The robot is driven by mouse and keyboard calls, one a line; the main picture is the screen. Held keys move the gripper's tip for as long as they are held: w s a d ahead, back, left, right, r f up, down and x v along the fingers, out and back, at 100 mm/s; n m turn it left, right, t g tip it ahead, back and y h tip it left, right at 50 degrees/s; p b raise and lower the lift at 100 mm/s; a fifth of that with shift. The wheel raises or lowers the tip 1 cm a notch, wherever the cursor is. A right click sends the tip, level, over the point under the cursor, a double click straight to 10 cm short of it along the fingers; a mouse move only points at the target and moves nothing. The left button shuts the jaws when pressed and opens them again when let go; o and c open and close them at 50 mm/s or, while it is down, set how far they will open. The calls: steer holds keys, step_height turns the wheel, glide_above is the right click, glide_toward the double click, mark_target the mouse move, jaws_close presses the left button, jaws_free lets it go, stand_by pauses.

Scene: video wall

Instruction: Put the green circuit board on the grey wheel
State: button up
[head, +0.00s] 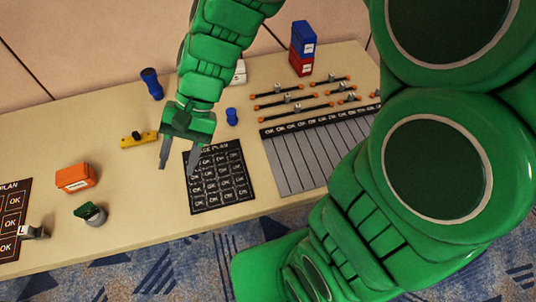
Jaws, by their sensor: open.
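The green circuit board (88,210) is a small dark green piece at the lower left of the table in the head view. The grey wheel (97,221) is a small round grey piece directly under its right side. The board appears to rest on the wheel, overlapping its top and looking a little tilted; exact contact is too small to tell. My gripper (179,170) is open and empty, fingers pointing down, above the table by the left edge of the black plan sheet. It is well to the right of the board and wheel.
An orange box (75,178) lies just behind the board. A yellow piece (138,138), blue cylinders (151,84) and the black plan sheet (222,180) surround my gripper. Several orange-ended rods (280,92) and stacked boxes (302,48) are at right. The table's front edge is close to the wheel.

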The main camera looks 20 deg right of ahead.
steer(key=s+d+r+n+t+h, duration=0.1)
steer(key=s+d, duration=0.4)
steer(key=d, duration=0.6)
steer(key=s+d+r+t+h, duration=0.2)
steer(key=s+d+r+h, duration=0.1)
steer(key=d, duration=0.8)
steer(key=shift+s+d+n+h, duration=0.4)
steer(key=shift+s+h, duration=0.5)
steer(key=shift+h, duration=0.1)
